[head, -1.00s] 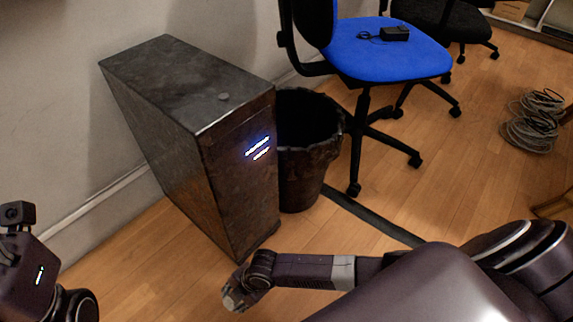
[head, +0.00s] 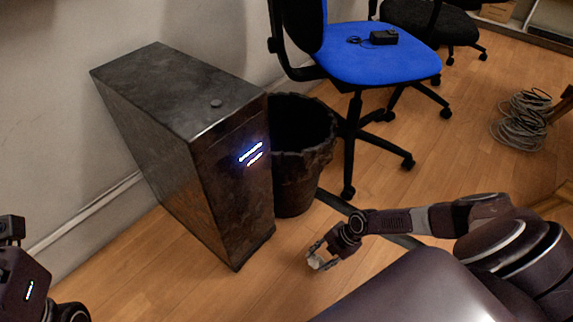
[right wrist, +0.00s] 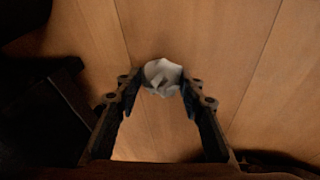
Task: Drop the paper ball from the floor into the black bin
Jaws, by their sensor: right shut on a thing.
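The white paper ball (head: 315,262) is between the fingertips of my right gripper (head: 318,256), which is shut on it. The ball also shows at the fingertips in the right wrist view (right wrist: 161,77), with wooden floor behind it. The black bin (head: 297,180) stands on the floor beside the dark cabinet, its round opening facing up. The right gripper is in front of the bin, slightly to its right, and lower in the picture, apart from it. My left arm shows at the lower left edge; its fingers are not visible.
A tall dark cabinet (head: 185,130) with lit strips stands directly left of the bin. A blue office chair (head: 375,62) with a black adapter (head: 383,37) on its seat is behind right. Coiled cable (head: 521,121) lies at right. Floor in front is clear.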

